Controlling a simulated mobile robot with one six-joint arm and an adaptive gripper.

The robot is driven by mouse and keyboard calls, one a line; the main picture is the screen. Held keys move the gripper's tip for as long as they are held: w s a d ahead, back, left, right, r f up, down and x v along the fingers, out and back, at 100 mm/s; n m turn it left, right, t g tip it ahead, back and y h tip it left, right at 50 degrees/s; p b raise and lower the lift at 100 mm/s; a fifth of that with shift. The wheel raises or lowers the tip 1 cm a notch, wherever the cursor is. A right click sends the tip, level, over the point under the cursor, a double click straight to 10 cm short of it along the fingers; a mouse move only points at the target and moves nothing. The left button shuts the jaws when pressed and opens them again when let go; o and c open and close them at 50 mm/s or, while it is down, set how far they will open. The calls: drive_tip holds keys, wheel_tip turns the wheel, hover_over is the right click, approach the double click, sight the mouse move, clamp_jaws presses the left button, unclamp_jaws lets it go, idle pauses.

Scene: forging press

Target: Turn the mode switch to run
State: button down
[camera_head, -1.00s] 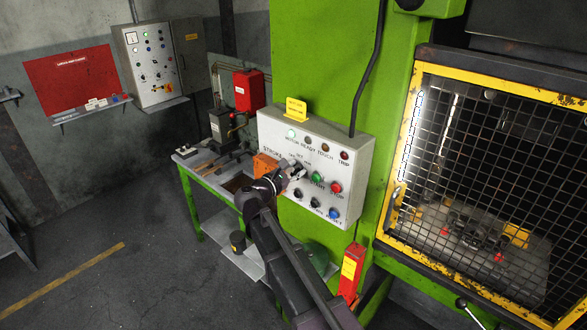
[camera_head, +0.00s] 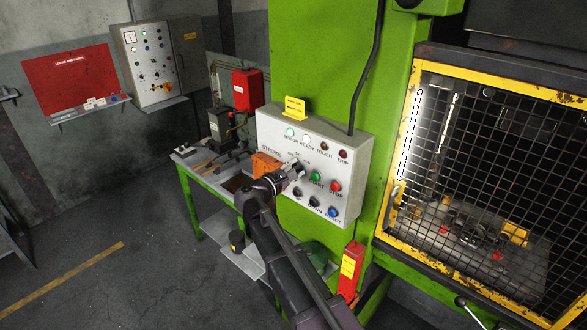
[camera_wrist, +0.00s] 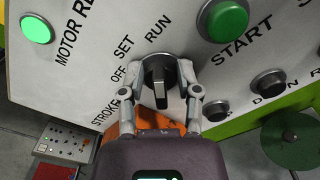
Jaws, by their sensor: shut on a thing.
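The mode switch (camera_wrist: 159,80) is a black round knob with a grey bar handle on the pale control box (camera_head: 340,200). Its labels OFF, SET and RUN show beside it in the wrist view, with STROKE at the lower left. My gripper (camera_wrist: 160,85) has a finger on each side of the knob and is shut on it. The bar stands about upright in the wrist picture; I cannot tell which label it points to. In the head view my gripper (camera_head: 294,168) covers the switch.
A green START button (camera_wrist: 224,20) and a smaller black button (camera_wrist: 216,110) sit close to the right finger. A red STOP button (camera_head: 336,186) is farther right on the box. The yellow-framed mesh guard (camera_head: 490,150) stands to the right.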

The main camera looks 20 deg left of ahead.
drive_tip(key=c, duration=0.7)
unclamp_jaws()
drive_tip(key=shift+w+a, duration=0.1)
drive_tip(key=shift+s, duration=0.25)
drive_tip(key=v, duration=1.1)
drive_tip(key=shift+s+a, duration=0.2)
drive_tip(key=shift+s, duration=0.1)
